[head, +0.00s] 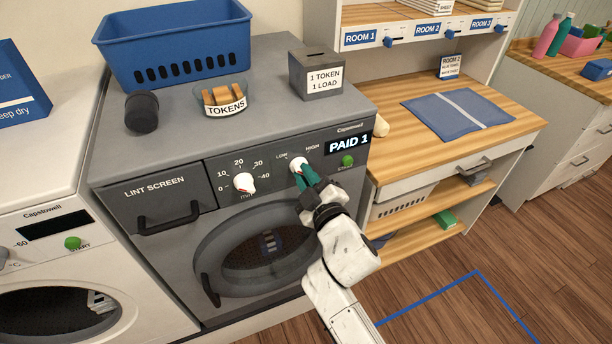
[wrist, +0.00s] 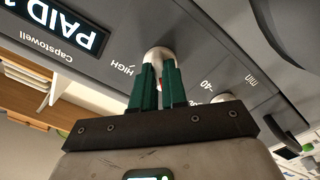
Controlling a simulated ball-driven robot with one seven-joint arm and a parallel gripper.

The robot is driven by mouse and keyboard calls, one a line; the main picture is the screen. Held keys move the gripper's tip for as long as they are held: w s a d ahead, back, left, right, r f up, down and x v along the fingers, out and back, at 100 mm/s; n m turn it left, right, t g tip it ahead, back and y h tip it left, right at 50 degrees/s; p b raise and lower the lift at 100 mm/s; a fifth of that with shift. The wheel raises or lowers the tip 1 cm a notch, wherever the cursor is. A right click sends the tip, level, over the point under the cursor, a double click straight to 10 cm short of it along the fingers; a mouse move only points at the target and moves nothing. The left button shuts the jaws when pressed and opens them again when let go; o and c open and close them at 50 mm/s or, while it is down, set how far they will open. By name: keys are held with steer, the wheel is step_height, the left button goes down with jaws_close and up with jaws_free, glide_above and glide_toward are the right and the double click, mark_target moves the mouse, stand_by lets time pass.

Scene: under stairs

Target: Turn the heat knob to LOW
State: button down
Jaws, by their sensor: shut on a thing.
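The heat knob (head: 298,162) is a white dial on the grey dryer's front panel, between the LOW mark on its left and the HIGH mark on its right. It also shows in the wrist view (wrist: 158,54). My gripper (head: 305,174) has its two green fingers closed on the knob from the front and below. In the wrist view the fingers (wrist: 161,78) lie either side of the knob, with a bit of red between them. The fingers cover part of the knob, so I cannot tell exactly where its pointer stands.
The timer knob (head: 244,183) is to the left on the same panel. The display (head: 348,144) reads PAID 1, above a green start button (head: 347,161). The dryer door (head: 265,245) is below, shut. A token dish (head: 222,98) and blue basket (head: 175,50) stand on top.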

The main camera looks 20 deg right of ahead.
steer(key=c, duration=1.2)
jaws_free()
steer(key=shift+o, duration=0.2)
steer(key=s+b, duration=0.1)
steer(key=s, duration=0.9)
steer(key=shift+s, duration=0.4)
steer(key=shift+f, duration=0.1)
steer(key=s+d+f+m+g+h, duration=0.3)
steer(key=s+d+f+m+g, duration=0.5)
steer(key=f, duration=0.4)
steer(key=s+f+m+g+y, duration=0.1)
steer(key=s+f+g, duration=0.2)
steer(key=s, duration=0.6)
steer(key=s+f+g+y, duration=0.1)
steer(key=s+f+g, duration=0.3)
steer(key=s, duration=0.6)
steer(key=shift+a+f+m+g+y, duration=0.2)
steer(key=shift+m+g+y, duration=0.2)
steer(key=shift+g, duration=0.6)
